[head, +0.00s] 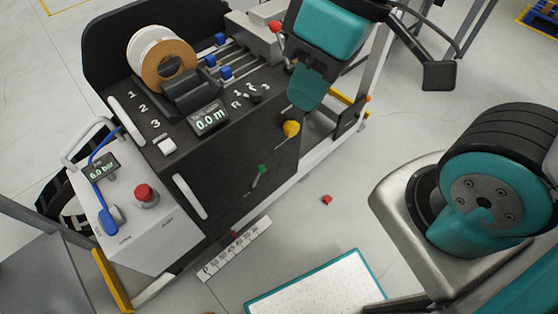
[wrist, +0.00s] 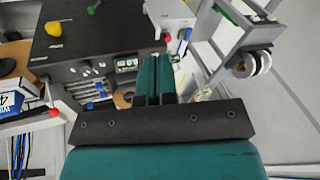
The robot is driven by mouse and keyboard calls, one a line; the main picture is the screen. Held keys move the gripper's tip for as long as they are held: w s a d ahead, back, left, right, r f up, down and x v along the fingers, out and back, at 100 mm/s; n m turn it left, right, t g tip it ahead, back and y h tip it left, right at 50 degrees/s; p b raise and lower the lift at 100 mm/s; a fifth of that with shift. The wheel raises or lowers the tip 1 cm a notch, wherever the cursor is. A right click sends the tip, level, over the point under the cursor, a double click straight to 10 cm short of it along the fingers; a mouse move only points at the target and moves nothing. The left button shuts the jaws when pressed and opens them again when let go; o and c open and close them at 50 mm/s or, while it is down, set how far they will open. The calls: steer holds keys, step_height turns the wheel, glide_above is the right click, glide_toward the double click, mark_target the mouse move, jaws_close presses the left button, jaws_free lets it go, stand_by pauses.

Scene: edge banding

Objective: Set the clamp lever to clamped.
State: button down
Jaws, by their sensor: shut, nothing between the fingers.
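The black machine (head: 225,165) carries several levers with ball knobs; no readable label shows which is the clamp lever. A red-knobbed lever (head: 275,27) rises at the machine's top right, close to the left of my gripper (head: 303,98). A yellow-knobbed lever (head: 291,129) and a green-knobbed lever (head: 261,171) are on the front face below. In the wrist view the red knob (wrist: 53,112), yellow knob (wrist: 54,29) and green knob (wrist: 92,9) lie left of the fingers. My gripper (wrist: 156,62) is shut and empty, and contact with a lever is not visible.
A tape roll (head: 160,55), blue-knobbed slides (head: 225,73) and a 0.0 m display (head: 209,119) are on the machine's top. A grey pneumatic box (head: 150,225) with a red button (head: 145,193) and 6.0 bar readout stands left. A teal-edged board (head: 315,290) lies lower centre.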

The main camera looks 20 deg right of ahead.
steer(key=w+d+f+m+t+y+b, duration=0.1)
steer(key=w+d+f+b, duration=0.4)
steer(key=f, duration=1.1)
steer(key=w+d+f+m+t+b, duration=0.1)
steer(key=w+d+f+b, duration=0.3)
steer(key=w+f+b, duration=0.6)
steer(key=w+d+f+m+t+y+b, duration=0.1)
steer(key=w+d+f+b, duration=0.4)
steer(key=f+b, duration=0.8)
step_height(320, 180, down, 10)
steer(key=shift+w+d+f+m+t+y+b, duration=0.2)
steer(key=shift+w+d+m+t+y+b, duration=0.25)
steer(key=shift+w, duration=0.8)
steer(key=shift+a, duration=0.1)
steer(key=b, duration=0.3)
glide_toward(257, 179)
steer(key=shift+w+f, duration=1.55)
steer(key=shift+w, duration=0.55)
steer(key=shift+d, duration=0.25)
